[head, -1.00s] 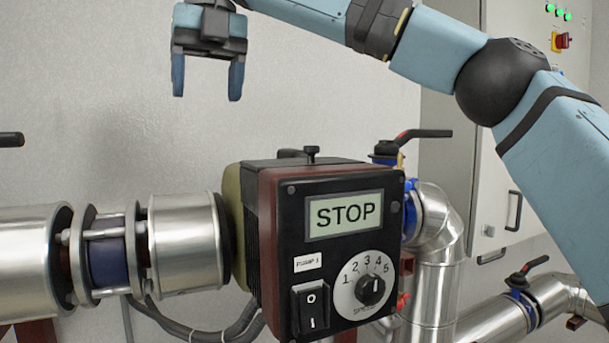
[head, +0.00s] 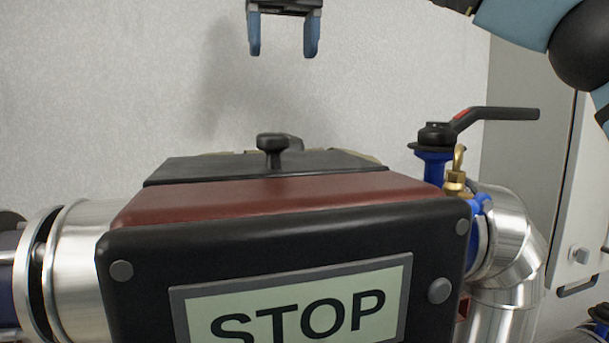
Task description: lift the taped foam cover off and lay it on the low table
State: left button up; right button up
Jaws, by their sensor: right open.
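My right gripper (head: 283,50) hangs at the top centre of the head view with its two blue fingers apart and pointing down. Nothing shows between them. It is above the pump unit in the picture, with bare wall seen between. My left gripper is out of view.
The black and dark red pump unit (head: 240,203) with a STOP display (head: 292,305) fills the lower middle. A black knob (head: 272,145) stands on top. A black-handled valve (head: 436,135) and silver pipe (head: 505,235) stand right, a pipe (head: 85,265) left.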

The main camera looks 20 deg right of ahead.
notch_tip(320, 180, down, 7)
jog(key=shift+s+a+f+b, duration=0.15)
jog(key=shift+b, duration=0.4)
jog(key=shift+f, duration=0.55)
jog(key=shift+f+p, duration=0.25)
jog(key=shift+p, duration=0.05)
notch_tip(320, 180, down, 4)
jog(key=shift+s+r+p, duration=0.1)
jog(key=shift+r+p, duration=0.1)
jog(key=shift+p, duration=0.5)
jog(key=shift+f, duration=0.5)
jog(key=c, duration=0.8)
grip_shut()
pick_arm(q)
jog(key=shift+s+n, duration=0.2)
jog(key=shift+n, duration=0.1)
